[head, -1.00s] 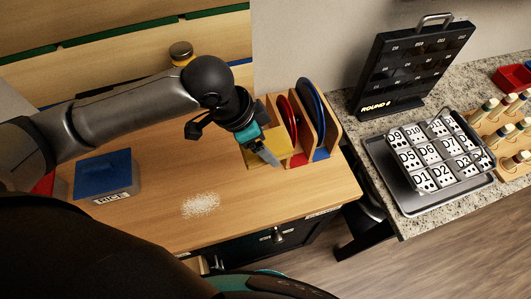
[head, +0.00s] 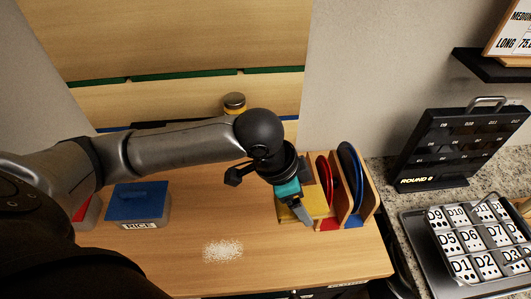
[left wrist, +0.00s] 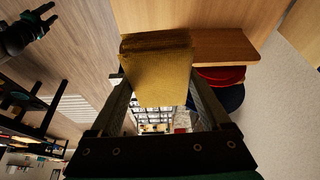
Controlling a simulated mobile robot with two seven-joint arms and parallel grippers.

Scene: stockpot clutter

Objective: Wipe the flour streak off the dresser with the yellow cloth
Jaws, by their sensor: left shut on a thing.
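The yellow cloth (head: 295,209) is a flat folded piece at the right of the wooden dresser top (head: 180,255), against the plate rack. My left gripper (head: 302,214) reaches down at it. In the left wrist view the cloth (left wrist: 158,70) fills the space between the fingers of my left gripper (left wrist: 160,105), which is shut on it. The white flour streak (head: 223,250) lies on bare wood, left of and nearer than the cloth. A dark hand-like part at the upper left of the left wrist view may be my right gripper (left wrist: 38,22); its jaws are unclear.
A wooden rack (head: 367,205) holds red and blue plates (head: 350,175) just right of the cloth. A blue-lidded rice box (head: 138,205) stands at the left. A lidded jar (head: 235,104) is behind my left arm. The wood around the streak is clear.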

